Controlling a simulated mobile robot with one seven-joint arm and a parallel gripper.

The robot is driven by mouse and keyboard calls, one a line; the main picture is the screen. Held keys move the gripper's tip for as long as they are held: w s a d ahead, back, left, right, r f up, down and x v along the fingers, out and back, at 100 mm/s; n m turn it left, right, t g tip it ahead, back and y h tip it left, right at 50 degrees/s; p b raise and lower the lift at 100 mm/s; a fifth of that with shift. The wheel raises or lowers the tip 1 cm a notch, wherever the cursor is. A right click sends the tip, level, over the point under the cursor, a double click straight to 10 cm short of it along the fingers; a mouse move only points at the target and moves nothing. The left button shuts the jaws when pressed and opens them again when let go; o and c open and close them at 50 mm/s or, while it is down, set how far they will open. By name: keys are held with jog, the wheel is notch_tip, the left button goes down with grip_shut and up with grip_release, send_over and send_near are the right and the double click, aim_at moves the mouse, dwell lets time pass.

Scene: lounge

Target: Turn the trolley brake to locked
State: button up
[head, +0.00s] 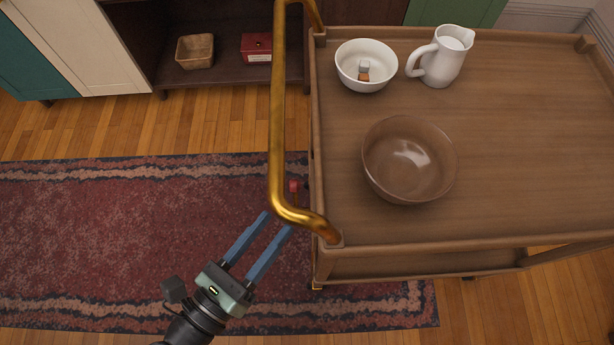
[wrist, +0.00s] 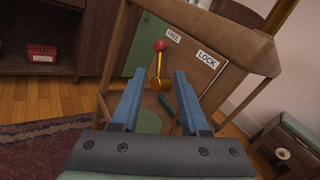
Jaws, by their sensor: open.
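The trolley (head: 520,130) is wooden, with a brass push handle (head: 277,110) at its left end. The brake lever (wrist: 158,66) is a brass rod with a red knob (wrist: 159,45) on the trolley's end panel. It stands roughly upright, its knob beside the FREE label (wrist: 174,36); the LOCK label (wrist: 208,59) is further right and lower. In the head view the knob (head: 293,185) shows just right of the handle bar. My gripper (head: 278,221) is open and empty near the handle's lower bend. In the wrist view the lever appears between its blue fingers (wrist: 160,74), with no clear contact.
A dark shelf (head: 225,80) holds a basket (head: 195,52) and red box (head: 256,48). The rug (head: 130,235) left of the trolley is clear.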

aim_at(298, 194)
jog(key=b+x, duration=0.1)
jog(key=x, duration=0.9)
jog(key=shift+w+d, duration=0.15)
jog(key=shift+w, duration=0.15)
grip_shut()
dwell(0.9)
